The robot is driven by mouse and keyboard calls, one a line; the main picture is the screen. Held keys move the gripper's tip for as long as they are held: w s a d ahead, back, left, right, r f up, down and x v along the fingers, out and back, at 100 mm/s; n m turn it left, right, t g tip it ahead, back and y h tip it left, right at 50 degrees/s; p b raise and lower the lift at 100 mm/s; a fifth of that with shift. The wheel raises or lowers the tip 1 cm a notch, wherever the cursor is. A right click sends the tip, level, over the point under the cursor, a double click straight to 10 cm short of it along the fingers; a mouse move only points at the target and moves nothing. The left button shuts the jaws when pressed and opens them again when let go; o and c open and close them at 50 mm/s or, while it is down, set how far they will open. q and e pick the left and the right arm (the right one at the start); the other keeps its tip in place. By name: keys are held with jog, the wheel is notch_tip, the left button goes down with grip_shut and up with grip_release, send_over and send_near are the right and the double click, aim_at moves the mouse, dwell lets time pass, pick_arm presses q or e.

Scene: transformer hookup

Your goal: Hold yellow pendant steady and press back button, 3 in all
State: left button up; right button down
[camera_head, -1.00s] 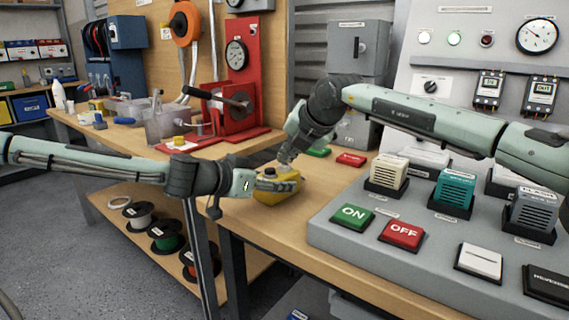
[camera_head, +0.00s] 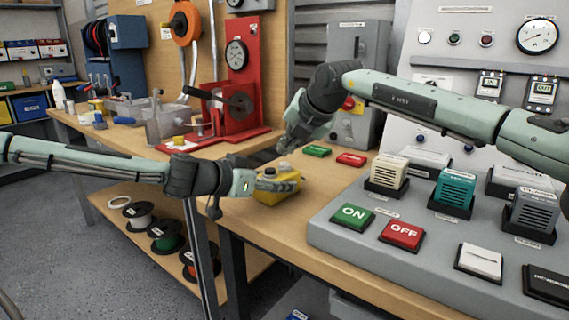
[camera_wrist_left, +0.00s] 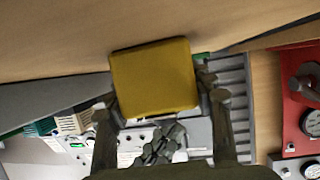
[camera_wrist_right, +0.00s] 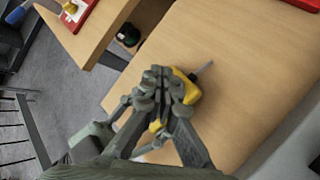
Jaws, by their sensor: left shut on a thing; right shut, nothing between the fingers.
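The yellow pendant (camera_head: 282,190) is at the left edge of the workbench in the head view. My left gripper (camera_head: 274,183) is shut on it from the left side. In the left wrist view the pendant (camera_wrist_left: 153,78) shows as a yellow block between the two fingers. My right gripper (camera_head: 286,147) is shut and empty, above the pendant and apart from it. In the right wrist view its closed fingers (camera_wrist_right: 163,82) cover part of the pendant (camera_wrist_right: 190,92). The pendant's buttons are too small or hidden to make out.
Green (camera_head: 317,151) and red (camera_head: 351,159) pads lie on the bench behind the pendant. The grey console (camera_head: 330,228) with ON and OFF buttons stands to the right. A red press (camera_head: 240,110) stands on the other bench. Bare bench lies between pendant and console.

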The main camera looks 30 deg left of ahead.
aim_at(286, 164)
jog(key=shift+r, duration=2.3)
notch_tip(286, 164, up, 4)
jog(key=shift+f, duration=0.1)
dwell(0.3)
jog(key=shift+f, duration=4.4)
jog(key=shift+f, duration=0.1)
jog(key=shift+f, duration=0.3)
